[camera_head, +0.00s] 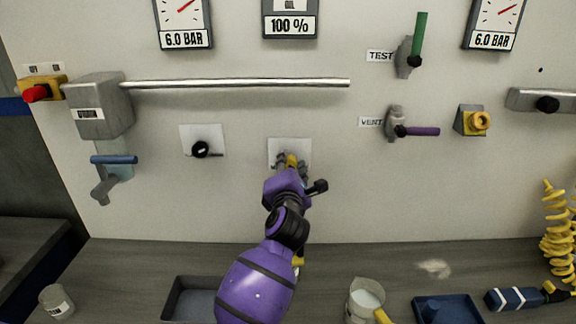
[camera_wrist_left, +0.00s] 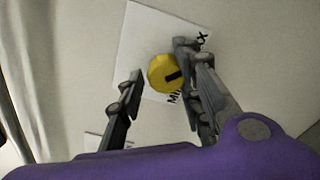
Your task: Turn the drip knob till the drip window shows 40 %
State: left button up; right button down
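The drip knob (camera_wrist_left: 157,76) is a yellow round knob with a dark pointer mark, on a white plate (camera_wrist_left: 128,47) with black lettering, partly hidden. In the head view the knob (camera_head: 291,160) shows just above my gripper. My left gripper (camera_head: 290,168) is at this knob. In the left wrist view its two fingers (camera_wrist_left: 160,65) stand apart on either side of the knob. A gap shows by the left finger; the right finger overlaps the knob's edge, and I cannot tell whether it touches. The drip window (camera_head: 290,25) above reads 100 %. My right gripper is not in view.
A black knob (camera_head: 200,149) sits on a white plate to the left. A steel rail (camera_head: 240,83) runs above both knobs. TEST (camera_head: 418,45) and VENT (camera_head: 410,130) levers are to the right. A cup (camera_head: 366,297) and trays stand on the bench below.

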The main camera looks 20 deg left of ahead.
pick_arm(q)
jog(key=shift+r, duration=0.1)
jog(key=c, duration=0.6)
